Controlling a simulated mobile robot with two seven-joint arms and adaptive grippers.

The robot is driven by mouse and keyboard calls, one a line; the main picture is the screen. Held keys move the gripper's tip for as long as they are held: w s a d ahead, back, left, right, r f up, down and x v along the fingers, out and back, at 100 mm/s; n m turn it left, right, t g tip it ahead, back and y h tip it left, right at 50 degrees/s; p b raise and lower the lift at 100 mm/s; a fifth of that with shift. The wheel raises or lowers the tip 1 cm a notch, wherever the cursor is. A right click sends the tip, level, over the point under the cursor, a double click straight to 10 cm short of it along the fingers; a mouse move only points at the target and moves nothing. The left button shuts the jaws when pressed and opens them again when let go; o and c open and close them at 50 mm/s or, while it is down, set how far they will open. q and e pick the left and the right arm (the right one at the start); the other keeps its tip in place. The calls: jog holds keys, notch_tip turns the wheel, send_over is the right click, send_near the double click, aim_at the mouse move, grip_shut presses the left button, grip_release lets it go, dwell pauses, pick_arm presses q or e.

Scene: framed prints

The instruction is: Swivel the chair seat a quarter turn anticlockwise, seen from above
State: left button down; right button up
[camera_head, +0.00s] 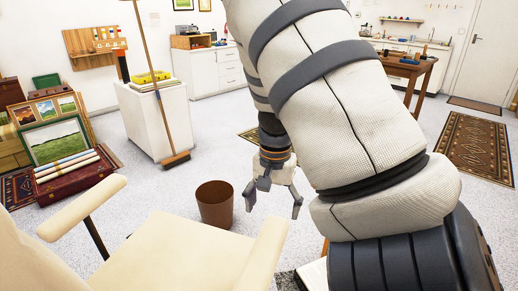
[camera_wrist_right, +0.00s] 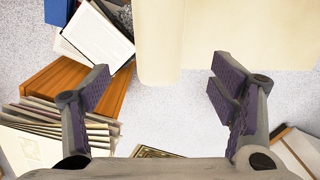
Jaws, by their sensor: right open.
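The cream chair fills the lower left of the head view. Its seat (camera_head: 175,258) lies between a left armrest (camera_head: 82,208) and a right armrest (camera_head: 264,252). My right gripper (camera_head: 273,200) is open and empty, fingers pointing down, just beyond the far end of the right armrest. In the right wrist view, the open fingers (camera_wrist_right: 163,92) frame bare floor. The rounded armrest end (camera_wrist_right: 156,55) and the wider cream seat (camera_wrist_right: 225,35) are at the top, apart from the fingers. The chair's base is hidden. My left gripper is not in view.
A brown waste bin (camera_head: 215,205) stands just left of the right gripper. A broom (camera_head: 165,100) leans by a white cabinet (camera_head: 155,118). A red case (camera_head: 72,182) is at left. The wrist view shows stacked frames (camera_wrist_right: 55,130) and a wooden piece (camera_wrist_right: 65,85) on the left.

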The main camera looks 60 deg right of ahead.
aim_at(272, 231)
notch_tip(272, 231, down, 10)
jog(key=shift+r, duration=0.15)
jog(key=shift+c, duration=0.5)
